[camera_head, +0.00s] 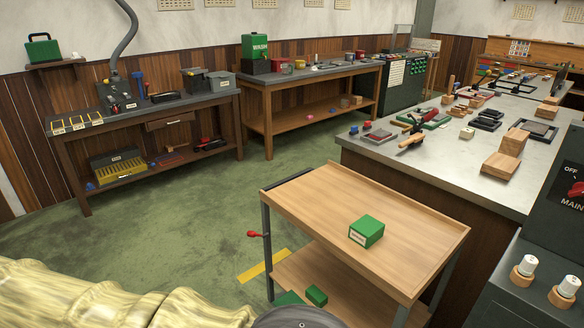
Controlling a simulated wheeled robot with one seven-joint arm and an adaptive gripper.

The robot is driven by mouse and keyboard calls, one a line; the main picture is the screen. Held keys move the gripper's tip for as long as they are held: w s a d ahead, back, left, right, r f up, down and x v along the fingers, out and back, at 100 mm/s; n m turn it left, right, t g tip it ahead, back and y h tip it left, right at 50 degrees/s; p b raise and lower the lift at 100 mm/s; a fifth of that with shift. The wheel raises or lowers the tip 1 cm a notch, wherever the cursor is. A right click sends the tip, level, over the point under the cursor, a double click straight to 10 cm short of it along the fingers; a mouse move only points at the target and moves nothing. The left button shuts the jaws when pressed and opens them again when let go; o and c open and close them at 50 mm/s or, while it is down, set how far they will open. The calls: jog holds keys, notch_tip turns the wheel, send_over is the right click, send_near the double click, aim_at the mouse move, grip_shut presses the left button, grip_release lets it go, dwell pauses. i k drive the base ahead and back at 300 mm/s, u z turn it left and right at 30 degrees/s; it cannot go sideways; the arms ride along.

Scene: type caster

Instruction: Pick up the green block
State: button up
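A green block (370,230) with a pale label on its front face sits on the wooden top of a small cart (310,208). It lies right of the middle of the cart top, with bare wood around it. Another, smaller green block (316,294) lies on the cart's lower shelf, and a green piece (289,298) is partly visible beside it. My gripper is not in view.
A grey-topped workbench (455,158) behind the cart holds wooden blocks (501,167) and tools. A dark cabinet with white-topped knobs (530,264) stands at right. Green floor (185,225) is clear at left.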

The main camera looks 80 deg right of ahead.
aim_at(316, 297)
jog(key=z, duration=0.65)
jog(key=i, duration=1.5)
jog(key=z, duration=1.1)
jog(key=i, duration=1.4)
jog(key=z, duration=1.85)
jog(key=i, duration=0.75)
jog(key=z, duration=0.55)
jog(key=k, duration=0.65)
